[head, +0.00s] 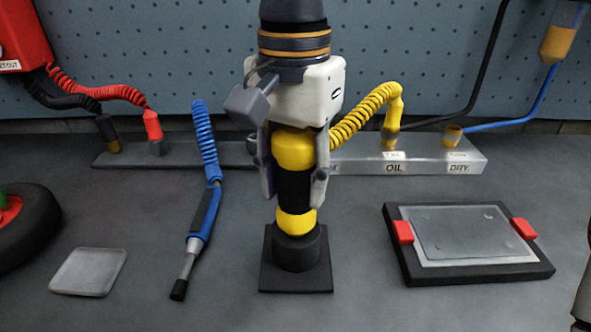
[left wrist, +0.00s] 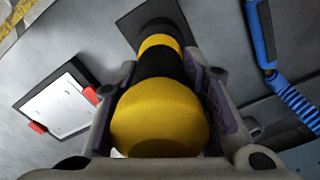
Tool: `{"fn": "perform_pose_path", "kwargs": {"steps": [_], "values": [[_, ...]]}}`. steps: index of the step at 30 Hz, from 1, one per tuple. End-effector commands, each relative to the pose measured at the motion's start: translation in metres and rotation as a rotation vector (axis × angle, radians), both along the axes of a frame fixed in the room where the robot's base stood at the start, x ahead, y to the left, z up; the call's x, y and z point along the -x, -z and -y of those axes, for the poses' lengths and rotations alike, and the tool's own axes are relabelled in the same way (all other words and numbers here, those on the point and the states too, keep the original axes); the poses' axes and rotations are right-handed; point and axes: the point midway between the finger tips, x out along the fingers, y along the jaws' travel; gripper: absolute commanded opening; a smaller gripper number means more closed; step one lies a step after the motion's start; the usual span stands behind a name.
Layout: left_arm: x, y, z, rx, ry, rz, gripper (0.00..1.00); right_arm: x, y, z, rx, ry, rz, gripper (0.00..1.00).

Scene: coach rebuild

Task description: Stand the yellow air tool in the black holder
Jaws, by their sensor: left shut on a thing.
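The yellow air tool (head: 294,150) has a black middle band and stands upright in the head view. My left gripper (head: 292,185) is shut on it from above, one finger on each side. The tool's lower yellow end meets the top of the black holder (head: 296,275), a round cup on a square base. Whether its tip is inside the cup or just on the rim is hard to tell. The left wrist view shows the tool (left wrist: 160,115) between the fingers, with the holder (left wrist: 130,28) beyond its far end.
A blue tool (head: 205,215) on a coiled hose lies left of the holder. A grey square pad (head: 88,272) and a black wheel (head: 25,225) are further left. A black tray with red clamps and a metal plate (head: 470,235) is at right. A labelled rail (head: 350,165) runs behind.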

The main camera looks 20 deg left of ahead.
Motion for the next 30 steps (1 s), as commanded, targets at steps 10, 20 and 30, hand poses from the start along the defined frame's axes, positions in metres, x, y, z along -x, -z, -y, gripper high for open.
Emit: {"fn": "perform_pose_path", "kwargs": {"steps": [10, 20, 30], "values": [[0.0, 0.002, 0.0, 0.001, 0.0, 0.003, 0.0, 0.0, 0.0, 0.0, 0.0, 0.0, 0.002, 0.4], [0.0, 0.003, 0.0, 0.0, 0.0, 0.001, 0.6, 0.0, 0.0, 0.0, 0.0, 0.0, 0.001, 0.4], [0.0, -0.048, 0.0, 0.001, -0.001, 0.008, 0.6, 0.0, 0.0, 0.0, 0.0, 0.0, 0.001, 0.4]]}}
